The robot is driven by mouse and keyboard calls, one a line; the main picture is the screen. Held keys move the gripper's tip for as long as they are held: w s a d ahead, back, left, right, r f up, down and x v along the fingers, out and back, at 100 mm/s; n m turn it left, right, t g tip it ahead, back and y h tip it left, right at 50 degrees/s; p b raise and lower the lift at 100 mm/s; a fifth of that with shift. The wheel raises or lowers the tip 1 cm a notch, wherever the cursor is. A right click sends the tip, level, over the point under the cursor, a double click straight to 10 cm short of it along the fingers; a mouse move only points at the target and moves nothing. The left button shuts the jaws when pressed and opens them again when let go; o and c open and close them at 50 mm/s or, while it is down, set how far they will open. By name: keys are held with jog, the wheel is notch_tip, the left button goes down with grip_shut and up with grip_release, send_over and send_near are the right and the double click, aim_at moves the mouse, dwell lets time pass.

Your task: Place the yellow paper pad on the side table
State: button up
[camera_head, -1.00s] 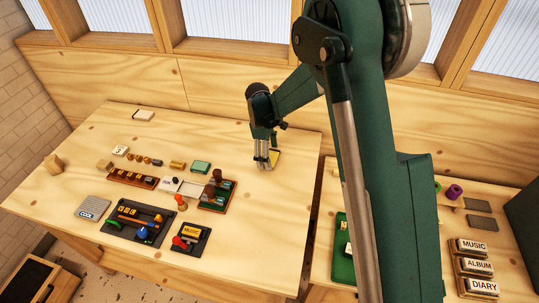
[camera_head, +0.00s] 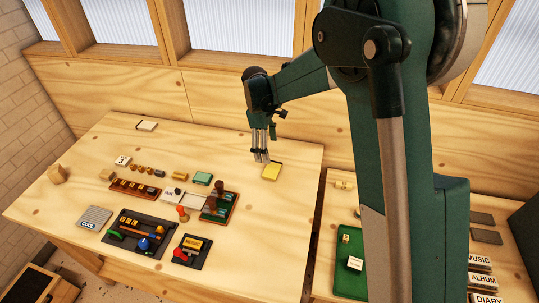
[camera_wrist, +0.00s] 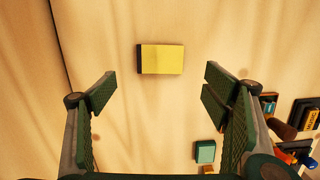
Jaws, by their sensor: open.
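The yellow paper pad (camera_head: 271,172) lies flat on the large wooden table near its right edge. In the wrist view the pad (camera_wrist: 165,59) lies ahead of the fingers and between their lines, with a dark strip along its left end. My gripper (camera_head: 262,159) is open and empty, above the table and just behind and left of the pad in the head view. Both green fingers (camera_wrist: 160,85) stand wide apart in the wrist view, with bare wood between them. A second wooden table (camera_head: 322,245) stands to the right across a gap, partly hidden by my arm.
Stamps and trays, including a dark tray (camera_head: 140,233), crowd the large table left of the pad. A teal pad (camera_head: 202,178) lies nearer. The second table holds a green mat (camera_head: 348,275) and labelled blocks (camera_head: 480,281). Wood around the yellow pad is clear.

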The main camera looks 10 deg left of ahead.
jog(key=shift+a+r, duration=0.1)
jog(key=shift+r, duration=0.6)
dwell(0.5)
jog(key=s+d+r+m+t+y, duration=0.15)
jog(key=s+d+r+m, duration=0.3)
jog(key=d+r, duration=0.6)
jog(key=s+d+r+m+t, duration=0.25)
jog(key=s+d+r, duration=0.45)
jog(key=d, duration=0.7)
jog(key=s+d+m+t, duration=0.3)
jog(key=s+d+m, duration=0.7)
jog(key=s+d, duration=0.8)
jog(key=s, duration=0.3)
jog(key=shift+s+r, duration=0.25)
jog(key=shift+s, duration=0.05)
